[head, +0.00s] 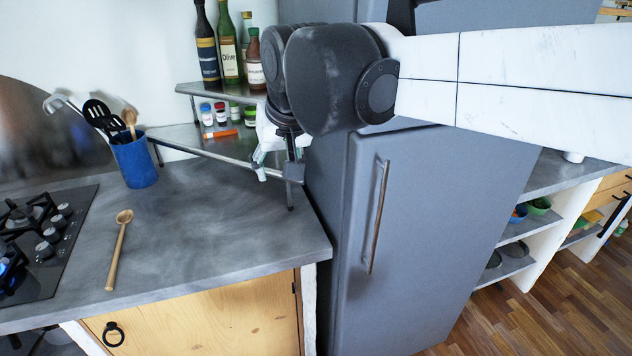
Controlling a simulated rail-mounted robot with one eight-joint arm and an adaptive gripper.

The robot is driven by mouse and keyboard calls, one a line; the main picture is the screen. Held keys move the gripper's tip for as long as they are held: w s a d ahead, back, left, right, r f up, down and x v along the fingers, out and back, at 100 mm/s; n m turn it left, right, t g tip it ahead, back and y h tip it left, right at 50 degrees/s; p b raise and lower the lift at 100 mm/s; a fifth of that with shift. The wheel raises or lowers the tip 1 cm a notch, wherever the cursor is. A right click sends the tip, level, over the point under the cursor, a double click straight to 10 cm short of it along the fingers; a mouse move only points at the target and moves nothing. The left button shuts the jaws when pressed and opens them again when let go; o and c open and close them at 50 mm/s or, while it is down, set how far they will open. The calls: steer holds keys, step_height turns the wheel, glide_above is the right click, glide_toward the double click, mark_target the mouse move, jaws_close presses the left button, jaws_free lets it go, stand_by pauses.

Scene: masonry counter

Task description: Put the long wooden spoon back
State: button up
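The long wooden spoon (118,249) lies flat on the grey counter between the hob and the fridge. Its bowl points to the back and its handle to the front edge. A blue utensil holder (134,163) stands upright further back, with black slotted utensils, a light-coloured utensil and another wooden utensil in it. My arm reaches in from the right, in front of the fridge. My gripper (275,172) hangs near the corner shelf, to the right of the holder and well apart from the spoon. Its fingers are small and partly hidden, so I cannot tell its opening.
A gas hob (40,240) lies left of the spoon. A two-level corner shelf (205,143) holds bottles (229,50) and small jars (221,113). The grey fridge (420,220) stands right of the counter. The counter around the spoon is clear.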

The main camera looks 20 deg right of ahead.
steer(key=s+d+f+t, duration=0.1)
steer(key=s+d+f, duration=0.2)
steer(key=s+f, duration=0.2)
steer(key=s+d+f, duration=0.3)
steer(key=s+f, duration=0.2)
steer(key=s, duration=0.4)
steer(key=shift+d+t+h, duration=0.35)
steer(key=shift+t+h, duration=0.05)
steer(key=shift+s, duration=0.1)
steer(key=shift+f+b, duration=0.8)
